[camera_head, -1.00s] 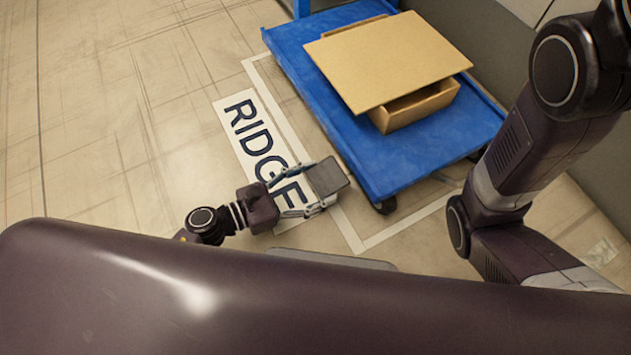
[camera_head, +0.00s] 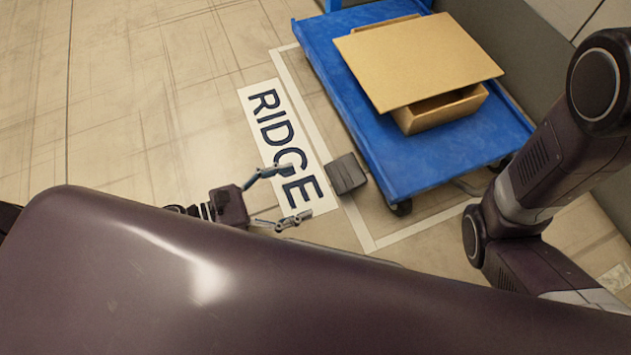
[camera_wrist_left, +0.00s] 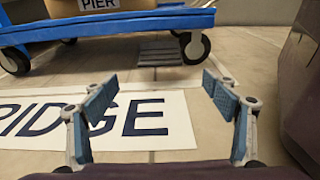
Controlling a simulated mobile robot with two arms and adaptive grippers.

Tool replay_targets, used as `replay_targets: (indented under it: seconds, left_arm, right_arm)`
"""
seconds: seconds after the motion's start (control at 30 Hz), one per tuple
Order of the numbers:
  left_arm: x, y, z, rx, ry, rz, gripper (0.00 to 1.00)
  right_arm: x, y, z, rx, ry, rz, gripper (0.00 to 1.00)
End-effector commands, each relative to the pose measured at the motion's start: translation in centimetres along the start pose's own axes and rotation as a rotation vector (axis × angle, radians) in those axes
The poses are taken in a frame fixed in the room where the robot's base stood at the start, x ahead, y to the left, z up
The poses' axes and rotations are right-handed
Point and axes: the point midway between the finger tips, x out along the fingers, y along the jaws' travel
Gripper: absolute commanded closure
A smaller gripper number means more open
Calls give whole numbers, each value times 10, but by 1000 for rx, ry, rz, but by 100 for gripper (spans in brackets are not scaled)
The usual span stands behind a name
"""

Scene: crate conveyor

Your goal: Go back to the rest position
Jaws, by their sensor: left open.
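My left gripper (camera_head: 282,198) is open and empty, low over the floor beside the white "RIDGE" floor label (camera_head: 285,150). In the left wrist view its two fingers (camera_wrist_left: 165,100) are spread wide with nothing between them. A dark grey ridged block (camera_head: 347,173) is just beyond the fingertips, beside the cart's near corner. It also shows in the left wrist view (camera_wrist_left: 160,50), apart from the fingers; I cannot tell whether it is fixed to the cart. My right arm comes in at the right of the head view, but its gripper is out of view.
A blue wheeled cart (camera_head: 430,165) stands at upper right, bearing a cardboard box (camera_head: 440,111) with a flat lid (camera_head: 415,60) lying askew on it. A grey wall runs behind the cart. The tiled floor (camera_head: 130,110) at left is clear.

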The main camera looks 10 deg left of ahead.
Motion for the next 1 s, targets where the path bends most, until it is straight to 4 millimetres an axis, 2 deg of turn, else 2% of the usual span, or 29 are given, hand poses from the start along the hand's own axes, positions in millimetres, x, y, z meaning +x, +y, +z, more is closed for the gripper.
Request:
replay_targets:
  seconds: [0.1, 0.23, 0.8, 0.87, 0.9, 0.97, 1.0]
  left_arm:
    - [-16, 0, -1, -1, 2, 1, 21]
    - [-23, 0, 0, 1, 1, 0, 21]
    - [-24, 0, 1, -1, -1, 0, 21]
    - [-22, 0, 8, -15, -12, 0, 21]
    - [-20, -1, 18, -39, -28, -1, 21]
    - [-16, -4, 42, -95, -66, -4, 21]
    - [-12, -6, 64, -151, -103, -8, 21]
  right_arm:
    - [0, 0, 0, 0, 1, -1, 100]
    - [0, 0, 0, 0, 1, -1, 100]
    - [0, 0, 0, 0, 1, -1, 100]
    - [2, 1, 3, 0, -5, 1, 100]
    - [3, 2, 6, 1, -12, 3, 100]
    - [6, 5, 13, 3, -26, 8, 100]
    - [7, 7, 20, 5, -40, 13, 100]
